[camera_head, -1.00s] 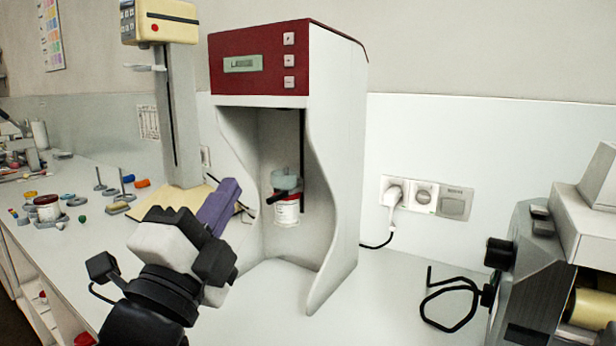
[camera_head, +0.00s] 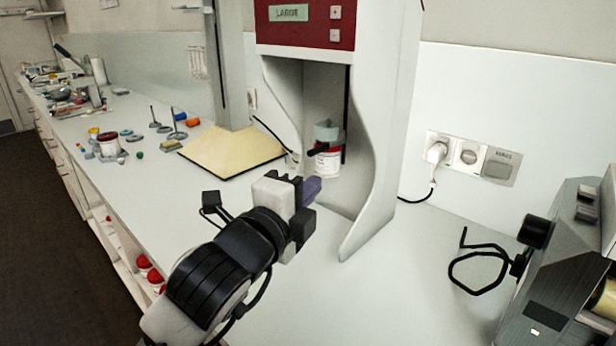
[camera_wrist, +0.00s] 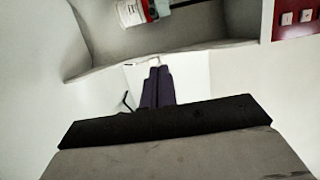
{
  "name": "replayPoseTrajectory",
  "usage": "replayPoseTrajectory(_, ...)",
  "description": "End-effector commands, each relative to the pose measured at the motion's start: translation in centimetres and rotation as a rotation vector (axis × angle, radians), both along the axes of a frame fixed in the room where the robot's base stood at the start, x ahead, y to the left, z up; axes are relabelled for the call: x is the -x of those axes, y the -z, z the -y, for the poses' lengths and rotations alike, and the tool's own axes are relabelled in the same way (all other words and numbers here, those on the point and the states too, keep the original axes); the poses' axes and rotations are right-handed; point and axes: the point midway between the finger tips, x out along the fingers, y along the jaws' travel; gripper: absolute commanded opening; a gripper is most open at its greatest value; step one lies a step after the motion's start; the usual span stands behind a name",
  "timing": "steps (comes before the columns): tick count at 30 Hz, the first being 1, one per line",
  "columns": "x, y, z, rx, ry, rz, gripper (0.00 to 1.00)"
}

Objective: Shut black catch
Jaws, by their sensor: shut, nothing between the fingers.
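The cream mill (camera_head: 385,110) is a tall white housing with a red display panel. In its open bay a jar (camera_head: 327,164) with a white label sits under a grey-green holder (camera_head: 326,132). The black catch (camera_head: 316,152) sticks out to the left at the front of the holder. In the wrist view the jar (camera_wrist: 130,12) shows at the top edge, with dark parts beside it partly cut off. My gripper (camera_head: 314,186), with purple fingers, is shut and empty, in front of the bay and lower in the picture than the catch. Its fingers (camera_wrist: 158,75) point toward the mill, apart from the jar.
A stand with a beige base (camera_head: 232,152) is left of the mill. Wall sockets with a plug (camera_head: 437,152) are to the right. Another machine (camera_head: 565,265) with a black wire hook (camera_head: 472,285) stands at the right. The counter before the mill is clear.

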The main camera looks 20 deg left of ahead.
Motion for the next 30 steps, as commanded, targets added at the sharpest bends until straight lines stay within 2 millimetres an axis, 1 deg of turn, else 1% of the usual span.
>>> replayPoseTrajectory(3, -2.4, -0.4, 0.4, 0.002, 0.004, -0.002, 0.0)
replayPoseTrajectory(12, -8.7, -0.4, 1.0, 0.001, 0.003, -0.002, 0.0)
replayPoseTrajectory(13, -8.7, -0.4, 0.1, 0.003, -0.004, -0.002, 0.0)
replayPoseTrajectory(15, -9.0, -0.4, -1.1, 0.003, -0.005, -0.001, 0.0)
replayPoseTrajectory(18, -9.4, -0.3, -2.1, 0.002, -0.003, -0.002, 0.0)
replayPoseTrajectory(24, -9.7, -0.1, -2.9, 0.001, -0.001, 0.0, 0.0)
replayPoseTrajectory(30, -9.7, 0.0, -2.9, 0.0, -0.001, 0.001, 0.0)
